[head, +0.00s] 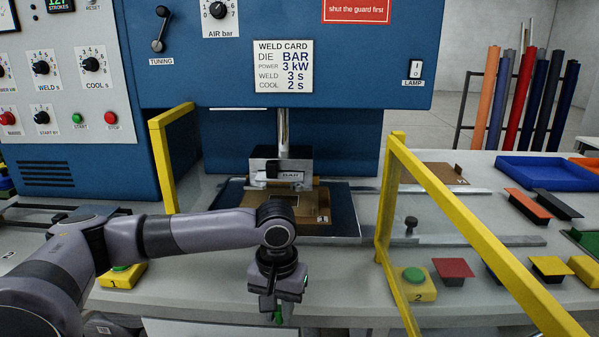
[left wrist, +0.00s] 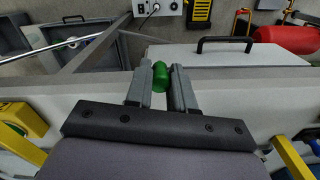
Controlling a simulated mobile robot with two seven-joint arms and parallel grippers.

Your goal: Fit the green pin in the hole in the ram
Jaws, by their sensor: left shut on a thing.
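The green pin (head: 278,315) is in my left gripper (head: 276,296), low in front of the bench edge in the head view. In the left wrist view the green pin (left wrist: 160,76) sits between the two fingertips of my left gripper (left wrist: 161,88). The ram (head: 283,130) comes down under the blue welder housing and carries a block with a die marked BAR (head: 290,175). My left gripper is nearer to me than the ram and well apart from it. The hole in the ram cannot be made out. My right gripper is not in view.
A yellow guard frame (head: 399,160) stands right of the ram, with a yellow post (head: 160,165) to its left. Below the die lies brown card (head: 314,208) on a dark plate. Yellow button boxes (head: 415,284) sit near the front edge. A blue tray (head: 540,170) stands right.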

